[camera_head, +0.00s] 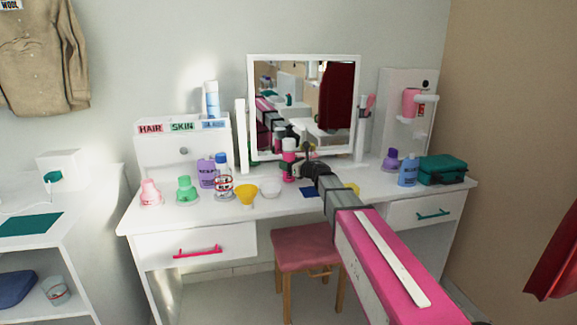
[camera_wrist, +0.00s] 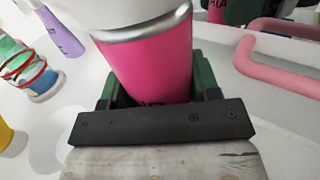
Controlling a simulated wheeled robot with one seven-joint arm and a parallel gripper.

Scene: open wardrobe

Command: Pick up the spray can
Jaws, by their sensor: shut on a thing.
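The spray can (camera_head: 289,158), pink with a white cap, stands upright at the middle of the vanity top (camera_head: 330,202), in front of the mirror. In the wrist view its pink body (camera_wrist: 155,62) fills the space between my fingers, with a silver rim and a white top above. My gripper (camera_head: 296,165) is shut on the can from the front right; it also shows in the wrist view (camera_wrist: 153,88). The can's lower part is hidden by the gripper in the wrist view. I cannot tell whether its base touches the vanity top.
A yellow bowl (camera_head: 246,194), a white bowl (camera_head: 270,187) and several bottles stand left of the can. A mirror (camera_head: 303,107) rises behind. A blue bottle (camera_head: 408,171) and a teal case (camera_head: 442,170) stand at right. A pink stool (camera_head: 305,247) is below the vanity.

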